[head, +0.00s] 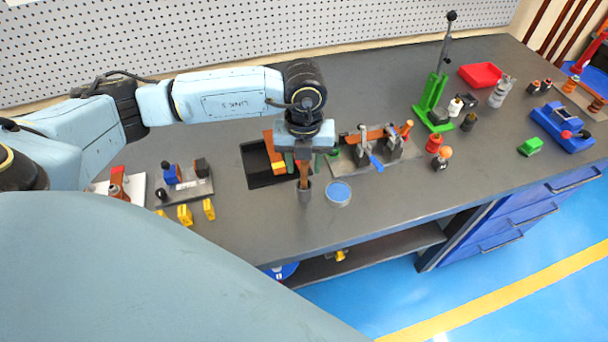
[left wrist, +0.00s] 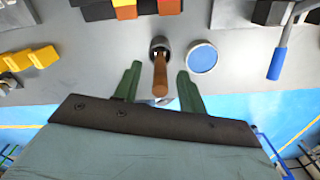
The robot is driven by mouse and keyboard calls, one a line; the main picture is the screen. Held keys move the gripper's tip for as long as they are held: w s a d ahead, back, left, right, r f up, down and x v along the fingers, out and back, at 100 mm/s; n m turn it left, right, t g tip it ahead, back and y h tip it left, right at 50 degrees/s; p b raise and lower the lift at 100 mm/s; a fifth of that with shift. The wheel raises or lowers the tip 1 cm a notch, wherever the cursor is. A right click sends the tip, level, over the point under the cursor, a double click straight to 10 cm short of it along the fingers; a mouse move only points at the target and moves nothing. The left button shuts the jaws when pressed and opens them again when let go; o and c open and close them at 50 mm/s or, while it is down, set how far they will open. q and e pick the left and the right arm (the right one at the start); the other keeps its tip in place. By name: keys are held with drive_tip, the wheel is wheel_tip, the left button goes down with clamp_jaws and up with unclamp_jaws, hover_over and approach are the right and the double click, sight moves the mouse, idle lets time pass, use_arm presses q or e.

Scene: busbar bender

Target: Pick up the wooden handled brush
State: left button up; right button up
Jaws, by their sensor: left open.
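My left gripper (head: 304,160) is above the cup, pointing down. Its green fingers are open, one on each side of the handle, and gaps show on both sides in the left wrist view (left wrist: 157,82). My right gripper is not in view.
A round blue-topped tin (head: 338,193) stands close to the right of the cup. A black tray (head: 258,178) with orange and yellow pieces lies to the left. A clamp fixture with a blue handle (head: 376,163) is at right. Yellow blocks (head: 185,214) sit further left.

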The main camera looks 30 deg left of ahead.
use_arm(q)
wheel_tip(320, 180, down, 2)
clamp_jaws()
idle(0.4)
drive_tip(key=shift+r, duration=0.1)
